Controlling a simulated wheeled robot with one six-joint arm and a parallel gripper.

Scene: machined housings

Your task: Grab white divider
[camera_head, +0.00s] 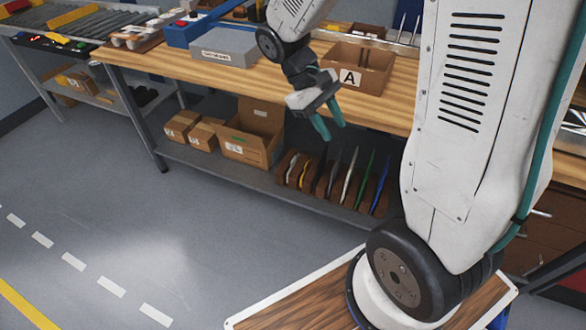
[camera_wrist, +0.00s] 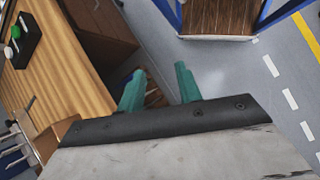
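The white divider (camera_head: 348,176) stands upright in a brown slotted rack (camera_head: 283,179) on the lower shelf of the workbench, between a dark divider and a green one (camera_head: 366,178). My gripper (camera_head: 332,130) is open and empty, with its teal fingers pointing down in front of the bench edge. It is above the rack and apart from the divider. In the wrist view my gripper (camera_wrist: 160,72) shows its two fingers spread. A brown part shows between and behind them there, but I cannot tell what it is. The white divider cannot be made out in that view.
Dividers in yellow, dark and blue (camera_head: 381,184) stand close beside it. The bench top (camera_head: 300,92) overhangs the shelf (camera_head: 215,165). Cardboard boxes (camera_head: 253,136) stand left of the rack. A brown bin marked A (camera_head: 357,69) is on the bench. The floor at left is clear.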

